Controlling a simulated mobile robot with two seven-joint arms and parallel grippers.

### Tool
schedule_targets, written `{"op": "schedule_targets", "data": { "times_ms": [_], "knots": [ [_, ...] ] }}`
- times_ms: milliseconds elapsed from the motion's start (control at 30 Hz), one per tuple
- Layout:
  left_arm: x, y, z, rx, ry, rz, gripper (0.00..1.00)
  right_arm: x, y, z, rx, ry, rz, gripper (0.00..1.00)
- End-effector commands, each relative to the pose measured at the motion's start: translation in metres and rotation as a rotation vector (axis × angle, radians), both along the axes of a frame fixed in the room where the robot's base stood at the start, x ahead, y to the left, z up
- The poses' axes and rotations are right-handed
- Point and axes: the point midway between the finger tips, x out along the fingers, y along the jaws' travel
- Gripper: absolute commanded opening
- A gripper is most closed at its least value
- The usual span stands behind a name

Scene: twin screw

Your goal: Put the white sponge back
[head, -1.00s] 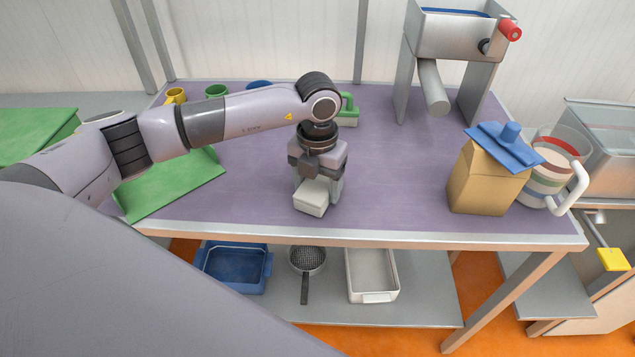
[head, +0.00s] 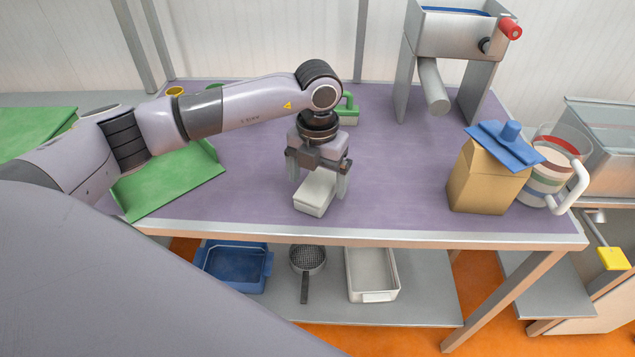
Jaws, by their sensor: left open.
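The white sponge (head: 313,196) is a small white block lying on the purple table top (head: 400,185), near its front edge. My left gripper (head: 320,192) points down over it, with its fingers open and apart on either side of the sponge. I cannot tell whether a finger touches it. The gripper body hides the sponge's far end. My right gripper is not in view.
A green board (head: 172,180) lies left, under my left arm. A green-handled block (head: 347,112) stands behind the gripper. A tan box with blue lid (head: 488,182) and a striped jug (head: 548,178) stand right. Trays (head: 372,272) sit on the lower shelf.

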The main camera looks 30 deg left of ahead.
Motion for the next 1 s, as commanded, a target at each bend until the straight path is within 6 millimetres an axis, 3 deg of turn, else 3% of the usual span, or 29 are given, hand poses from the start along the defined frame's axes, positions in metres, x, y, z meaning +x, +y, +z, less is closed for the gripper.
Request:
{"op": "schedule_targets", "data": {
  "times_ms": [300,500,1000],
  "knots": [
    [0.001,0.000,0.070,-0.001,-0.005,0.000,0.93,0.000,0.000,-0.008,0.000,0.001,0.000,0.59],
    [0.000,0.000,0.095,-0.001,-0.002,0.000,0.93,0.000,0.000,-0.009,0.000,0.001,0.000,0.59],
    [0.000,0.000,0.101,-0.001,0.000,0.000,0.93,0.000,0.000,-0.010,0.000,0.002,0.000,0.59]
  ]
}}
